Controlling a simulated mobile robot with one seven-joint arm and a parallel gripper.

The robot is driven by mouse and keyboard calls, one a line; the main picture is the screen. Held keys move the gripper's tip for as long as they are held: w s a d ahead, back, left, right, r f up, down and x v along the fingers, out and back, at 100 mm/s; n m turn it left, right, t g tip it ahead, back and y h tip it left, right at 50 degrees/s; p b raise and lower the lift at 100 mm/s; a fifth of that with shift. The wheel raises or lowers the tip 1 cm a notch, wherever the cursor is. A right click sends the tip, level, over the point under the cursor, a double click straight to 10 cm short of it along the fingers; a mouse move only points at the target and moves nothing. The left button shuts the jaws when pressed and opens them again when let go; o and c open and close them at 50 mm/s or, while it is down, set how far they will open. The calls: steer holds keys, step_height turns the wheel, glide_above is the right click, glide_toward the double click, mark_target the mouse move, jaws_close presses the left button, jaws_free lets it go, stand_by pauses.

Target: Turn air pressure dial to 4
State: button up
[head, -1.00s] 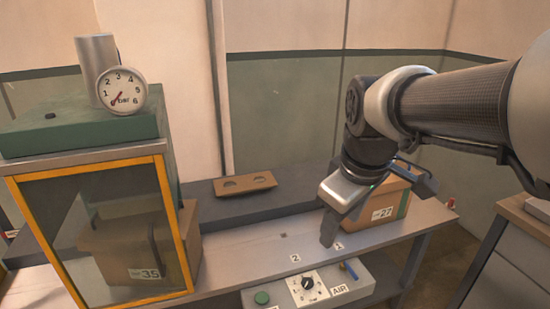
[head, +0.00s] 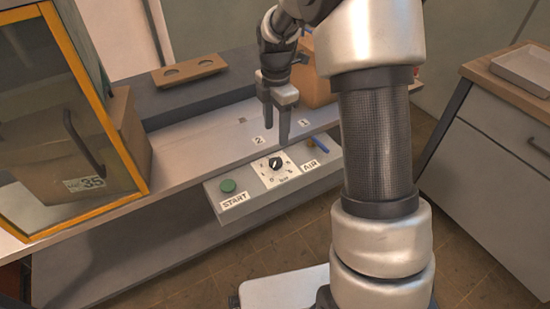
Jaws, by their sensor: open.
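The air pressure dial (head: 275,163) is a black knob on a white, numbered plate marked "bar", on the front of a grey control panel (head: 234,217) under the bench edge. Its exact setting is too small to read. My gripper (head: 276,137) points down just above and behind the dial, apart from it, with its fingers open and empty. The round pressure gauge on top of the chamber is out of view now.
A green START button (head: 227,186) sits left of the dial. A blue-handled AIR valve (head: 318,144) sits to its right. The yellow-framed chamber door (head: 105,110) with a box inside stands left.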

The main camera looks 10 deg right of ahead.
mark_target(276, 162)
step_height(276, 162, down, 12)
steer(key=b, duration=0.2)
steer(key=shift+b, duration=0.3)
steer(key=shift+c, duration=0.2)
steer(key=c, duration=1)
